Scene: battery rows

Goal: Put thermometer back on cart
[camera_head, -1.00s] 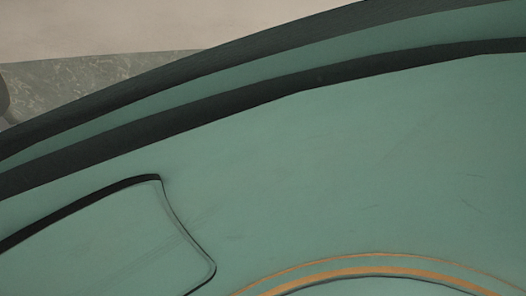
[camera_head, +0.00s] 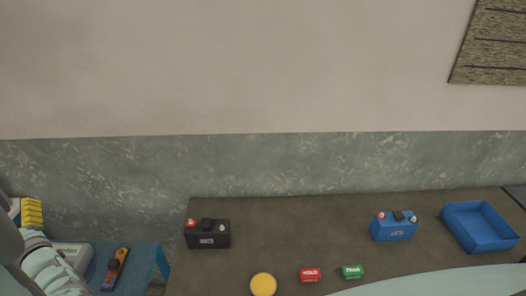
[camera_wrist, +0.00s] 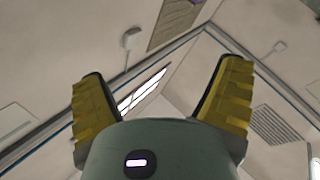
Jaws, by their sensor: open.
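My gripper (camera_wrist: 163,68) is open and empty in the wrist view, its two yellow ridged fingers wide apart and pointing toward the ceiling. Its yellow part also shows at the left edge of the head view, beside and partly over the cart. The blue cart (camera_head: 142,258) stands at the lower left, cut off by the frame. An orange and dark hand-held device (camera_head: 115,268) lies on its top; it may be the thermometer, but I cannot tell for sure. No other thermometer-like thing shows.
A brown table (camera_head: 300,225) stands right of the cart. A pale device (camera_head: 75,252) is on the cart.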

